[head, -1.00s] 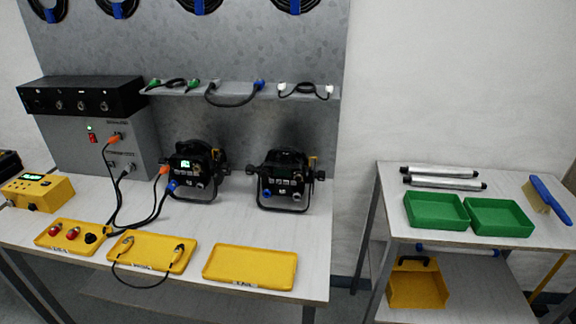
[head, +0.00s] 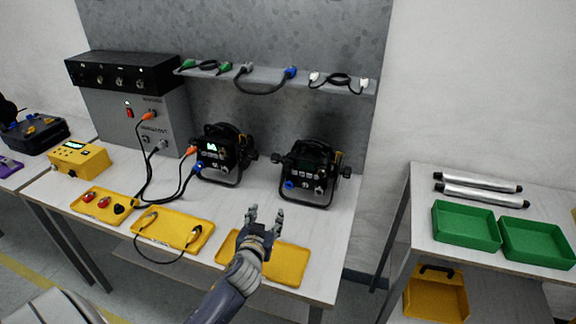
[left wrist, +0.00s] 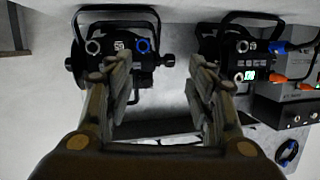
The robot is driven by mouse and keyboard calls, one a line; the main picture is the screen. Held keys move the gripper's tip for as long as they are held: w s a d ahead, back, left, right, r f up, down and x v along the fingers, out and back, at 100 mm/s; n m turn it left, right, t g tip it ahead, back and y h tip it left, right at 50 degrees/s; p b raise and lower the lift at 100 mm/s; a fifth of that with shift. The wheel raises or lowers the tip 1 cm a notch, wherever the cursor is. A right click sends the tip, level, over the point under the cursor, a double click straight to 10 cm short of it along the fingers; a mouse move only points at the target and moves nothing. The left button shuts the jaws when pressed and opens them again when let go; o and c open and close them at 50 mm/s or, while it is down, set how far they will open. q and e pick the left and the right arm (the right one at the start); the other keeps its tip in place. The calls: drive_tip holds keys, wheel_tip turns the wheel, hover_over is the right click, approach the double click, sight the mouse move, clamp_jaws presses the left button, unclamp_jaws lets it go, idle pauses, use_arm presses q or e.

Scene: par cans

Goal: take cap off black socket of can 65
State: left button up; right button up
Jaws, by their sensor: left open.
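The right-hand black can (head: 308,172) stands on the table under the shelf. Its small label, upside down in the left wrist view (left wrist: 118,45), seems to read 65. Its rear face carries a blue socket (left wrist: 143,46) and a pale grey round fitting (left wrist: 93,47). I cannot tell whether that fitting is a cap on the black socket. My left gripper (head: 265,214) is open and empty, in front of this can and above the right yellow tray (head: 290,270). Its fingers also show in the left wrist view (left wrist: 155,65), apart from the can. My right gripper is out of view.
The left can (head: 222,152) has orange and blue plugs with cables to the grey box (head: 165,118). Two other yellow trays (head: 172,228) (head: 104,204) hold a cable and round parts. A shelf (head: 330,77) with short cables hangs behind. A side table with green trays (head: 466,228) stands right.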

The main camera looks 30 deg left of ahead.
sight(287, 168)
use_arm(q)
drive_tip(key=w+a+r+m+t+h, duration=0.1)
drive_tip(key=w+a+r+t+h, duration=0.1)
drive_tip(key=w, duration=0.5)
wheel_tip(287, 168, up, 2)
drive_tip(key=shift+w+r+t, duration=0.1)
drive_tip(key=shift+w+t, duration=0.3)
drive_tip(key=shift+t, duration=0.5)
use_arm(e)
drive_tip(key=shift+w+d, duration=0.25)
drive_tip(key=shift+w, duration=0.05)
use_arm(q)
drive_tip(key=b+x, duration=0.2)
drive_tip(key=x, duration=0.5)
drive_tip(key=shift+w+a, duration=0.1)
drive_tip(key=shift+w, duration=0.1)
drive_tip(key=shift+b+x, duration=0.35)
drive_tip(key=shift+x, duration=0.4)
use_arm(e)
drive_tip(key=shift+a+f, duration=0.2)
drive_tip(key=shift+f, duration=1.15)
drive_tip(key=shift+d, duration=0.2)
